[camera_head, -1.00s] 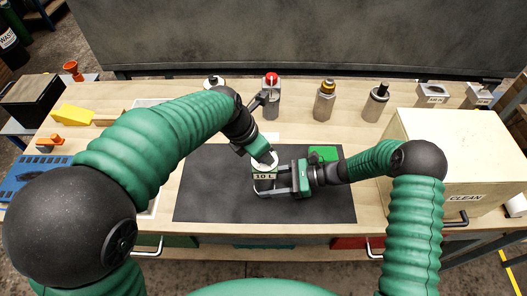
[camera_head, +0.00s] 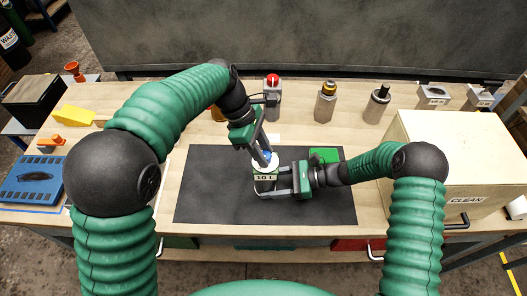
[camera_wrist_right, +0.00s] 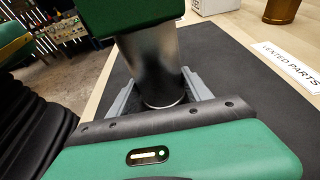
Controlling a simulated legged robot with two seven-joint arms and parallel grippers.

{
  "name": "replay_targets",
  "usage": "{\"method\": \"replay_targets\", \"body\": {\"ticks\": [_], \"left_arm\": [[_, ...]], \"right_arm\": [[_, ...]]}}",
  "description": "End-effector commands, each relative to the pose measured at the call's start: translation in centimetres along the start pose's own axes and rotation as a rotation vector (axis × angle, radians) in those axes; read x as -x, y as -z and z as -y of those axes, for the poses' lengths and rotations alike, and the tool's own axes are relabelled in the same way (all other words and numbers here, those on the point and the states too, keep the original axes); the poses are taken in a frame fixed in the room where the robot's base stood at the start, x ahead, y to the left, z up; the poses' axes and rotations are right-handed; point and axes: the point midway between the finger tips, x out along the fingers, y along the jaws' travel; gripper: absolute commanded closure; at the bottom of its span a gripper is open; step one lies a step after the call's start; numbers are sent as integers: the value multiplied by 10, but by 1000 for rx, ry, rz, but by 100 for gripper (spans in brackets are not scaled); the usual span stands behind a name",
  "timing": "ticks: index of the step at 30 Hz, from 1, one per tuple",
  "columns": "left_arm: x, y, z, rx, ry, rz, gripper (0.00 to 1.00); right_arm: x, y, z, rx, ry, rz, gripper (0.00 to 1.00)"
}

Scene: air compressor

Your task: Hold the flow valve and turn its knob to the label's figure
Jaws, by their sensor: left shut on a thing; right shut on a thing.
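The flow valve (camera_head: 265,177) stands upright on the black mat and carries a "10 L" label on its front. In the right wrist view its metal cylinder body (camera_wrist_right: 150,65) stands between my right fingers. My right gripper (camera_head: 272,188) comes in from the right and is shut on this body, low down. My left gripper (camera_head: 264,156) reaches down from above and is shut on the blue knob (camera_head: 267,155) at the valve's top. A white dial (camera_head: 257,163) shows partly around the knob. The fingers hide most of the knob, and the dial's marks are too small to read.
The black mat (camera_head: 210,205) is clear left of the valve. A green square (camera_head: 323,156) lies behind my right gripper. A red-topped device (camera_head: 272,97) and other metal parts stand along the back. A box labelled CLEAN (camera_head: 455,155) stands at right, a blue tray (camera_head: 35,180) at left.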

Motion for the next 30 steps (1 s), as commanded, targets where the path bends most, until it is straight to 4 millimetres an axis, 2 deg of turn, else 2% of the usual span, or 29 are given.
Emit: {"method": "replay_targets", "body": {"ticks": [12,27,28,30], "left_arm": [[1,0,-2,-166,64,-2,100],[1,1,-2,-184,71,-2,100],[1,1,-2,-184,71,-2,69],[1,0,-2,-184,71,-2,59]], "right_arm": [[0,0,-1,2,-2,-1,75],[0,0,-1,2,-3,-1,75],[0,0,-1,2,-3,-1,75],[0,0,-1,2,-3,-1,75]]}}
